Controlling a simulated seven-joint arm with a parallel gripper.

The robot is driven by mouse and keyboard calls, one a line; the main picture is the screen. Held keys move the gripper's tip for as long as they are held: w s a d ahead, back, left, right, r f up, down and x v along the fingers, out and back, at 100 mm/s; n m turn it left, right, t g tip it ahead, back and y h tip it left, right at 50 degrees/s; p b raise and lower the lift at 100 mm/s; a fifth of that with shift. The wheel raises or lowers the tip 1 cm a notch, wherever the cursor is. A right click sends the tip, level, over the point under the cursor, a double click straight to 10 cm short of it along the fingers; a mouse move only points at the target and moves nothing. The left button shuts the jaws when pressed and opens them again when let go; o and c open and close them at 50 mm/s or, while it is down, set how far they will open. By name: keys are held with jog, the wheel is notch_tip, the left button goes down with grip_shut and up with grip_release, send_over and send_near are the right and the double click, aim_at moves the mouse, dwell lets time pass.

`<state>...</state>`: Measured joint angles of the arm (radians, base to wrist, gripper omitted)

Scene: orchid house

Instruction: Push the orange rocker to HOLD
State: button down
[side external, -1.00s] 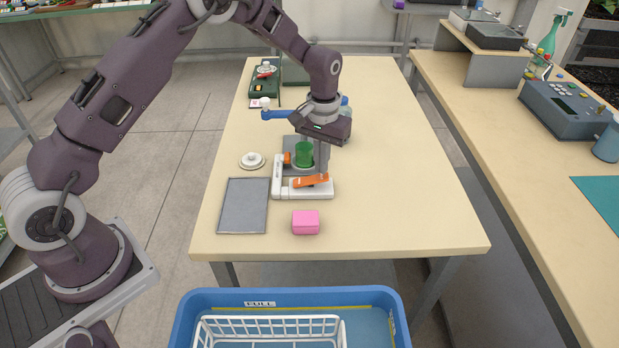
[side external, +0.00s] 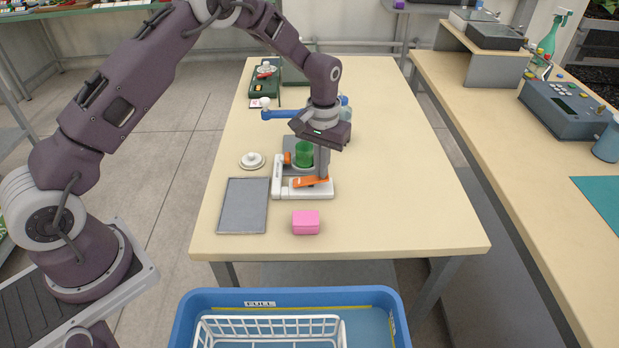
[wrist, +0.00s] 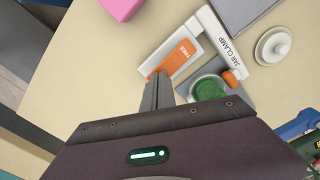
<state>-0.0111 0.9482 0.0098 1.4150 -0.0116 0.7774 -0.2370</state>
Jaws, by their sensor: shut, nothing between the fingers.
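The white clamp (wrist: 211,29), marked JAR CLAMP, lies on the table; it also shows in the side view (side external: 277,178). Its orange rocker (side external: 305,183) sits on the white base bar, and in the wrist view the rocker (wrist: 180,56) shows the word FREE beside the fingers. A HOLD marking is not visible. A green jar (side external: 304,153) stands in the clamp beside an orange knob (wrist: 229,77). My gripper (wrist: 157,80) is shut and empty, fingers pointing down at the rocker's end away from the upright arm. Whether they touch it I cannot tell.
A grey tray (side external: 243,206), a white knobbed lid (side external: 252,160) and a pink box (side external: 306,222) lie near the clamp. A blue-ended bar (side external: 277,114) is behind it. A blue crate (side external: 230,297) stands in front of the table. The table's right side is clear.

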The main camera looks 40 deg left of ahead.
jog(key=shift+f, duration=0.6)
jog(key=shift+r, duration=3.55)
jog(key=shift+r, duration=0.1)
jog(key=s+r+m+t, duration=0.1)
jog(key=s+r, duration=0.5)
jog(key=r, duration=0.3)
jog(key=s+r+t, duration=0.2)
jog(key=s+r, duration=0.4)
jog(key=r, duration=0.3)
jog(key=s+r+m+t, duration=0.1)
jog(key=s+m+t, duration=0.1)
jog(key=s, duration=1.9)
jog(key=shift+s+d+r+t, duration=0.2)
jog(key=shift+s+d+t, duration=0.05)
jog(key=shift+d+t, duration=0.1)
